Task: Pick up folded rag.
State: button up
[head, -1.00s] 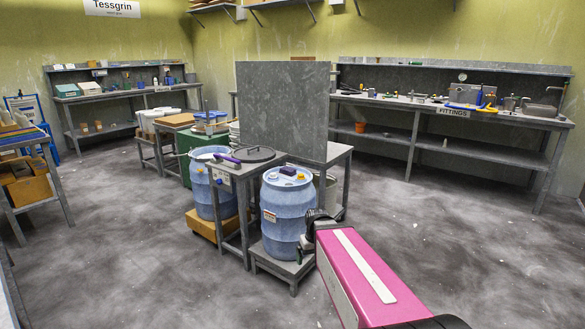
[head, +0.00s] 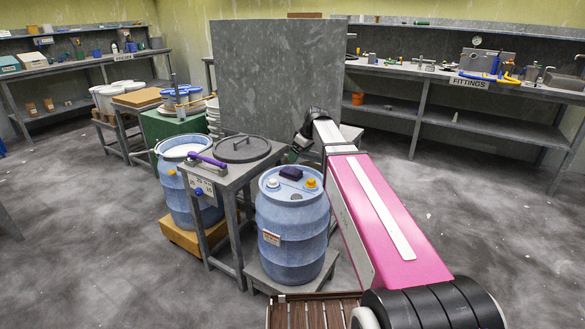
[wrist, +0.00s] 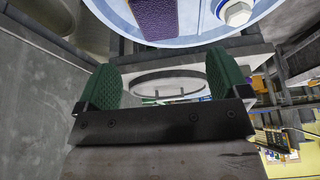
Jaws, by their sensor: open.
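In the wrist view the rag (wrist: 155,18) shows at the top edge, cut off by the frame, on the pale blue drum top. My gripper (head: 296,154) is just behind and above the drum's far rim in the head view, partly hidden by its own wrist. In the wrist view my gripper (wrist: 165,84) has its green pads wide apart with nothing held between them. The rag is beyond the fingertips, not touching.
Left of the drum is a grey table (head: 232,175) with a round dark lid (head: 242,148) and a purple-handled tool (head: 207,160). A tall grey panel (head: 277,75) stands behind. Another blue drum (head: 185,200) stands further left. Open floor lies to the right.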

send_over(292, 170)
jog(key=s+d, duration=0.2)
jog(key=f, duration=0.5)
jog(key=shift+w+a, duration=0.15)
jog(key=shift+a, duration=0.1)
jog(key=x, duration=0.4)
jog(key=shift+w+f, duration=0.2)
jog(key=shift+w, duration=0.05)
jog(key=shift+a+f, duration=0.15)
jog(key=shift+f, duration=0.15)
jog(key=shift+f, duration=0.25)
jog(key=c, duration=1)
